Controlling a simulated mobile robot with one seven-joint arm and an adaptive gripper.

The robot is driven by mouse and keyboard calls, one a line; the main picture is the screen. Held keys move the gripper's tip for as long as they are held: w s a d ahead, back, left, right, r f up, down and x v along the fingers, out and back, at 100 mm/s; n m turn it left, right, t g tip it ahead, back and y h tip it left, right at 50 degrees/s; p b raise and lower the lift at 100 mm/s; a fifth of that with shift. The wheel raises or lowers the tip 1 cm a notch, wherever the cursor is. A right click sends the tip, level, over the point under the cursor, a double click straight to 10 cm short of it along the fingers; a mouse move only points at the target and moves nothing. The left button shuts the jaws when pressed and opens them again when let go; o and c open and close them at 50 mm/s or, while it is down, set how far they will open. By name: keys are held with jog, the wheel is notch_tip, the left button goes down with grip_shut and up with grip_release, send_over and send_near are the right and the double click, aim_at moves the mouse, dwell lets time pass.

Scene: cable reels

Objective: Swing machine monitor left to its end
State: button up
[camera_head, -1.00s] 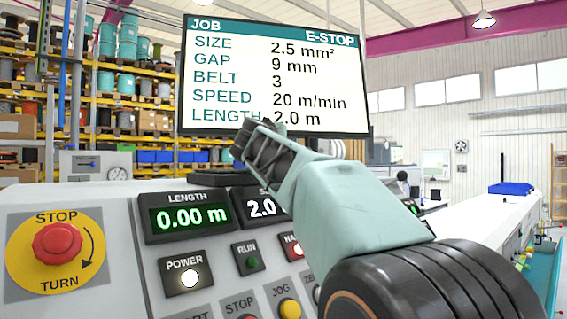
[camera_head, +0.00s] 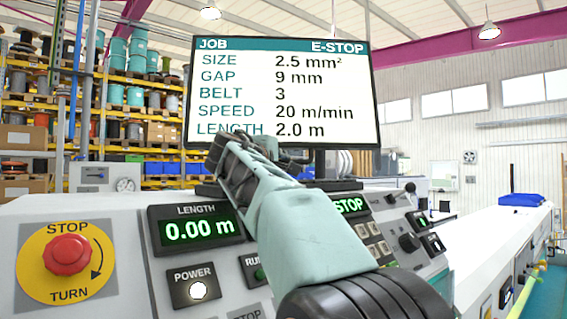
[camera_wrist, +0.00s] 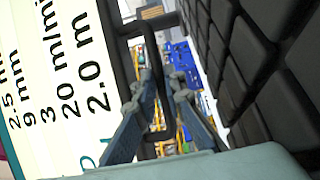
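The machine monitor (camera_head: 283,92) is a dark-framed screen on a stand above the console. It shows job text with E-STOP in its top bar, and it faces me nearly square on. In the wrist view the monitor (camera_wrist: 60,75) fills the left side, its dark edge running close beside my fingers. My gripper (camera_head: 232,160) is at the monitor's lower edge, left of its middle, and hides part of that edge. In the wrist view my gripper (camera_wrist: 159,85) has a gap between its two fingers, with background showing through. I cannot tell whether a finger touches the monitor.
The console below carries a red stop button (camera_head: 68,255) on a yellow plate, a green length display (camera_head: 197,231) and a lit power button (camera_head: 197,289). A black keyed surface (camera_wrist: 255,65) lies right of my fingers in the wrist view. Shelves with reels (camera_head: 130,100) stand far behind.

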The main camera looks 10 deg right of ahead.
jog(key=shift+o, duration=0.5)
jog(key=shift+a, duration=0.1)
jog(key=v, duration=1.2)
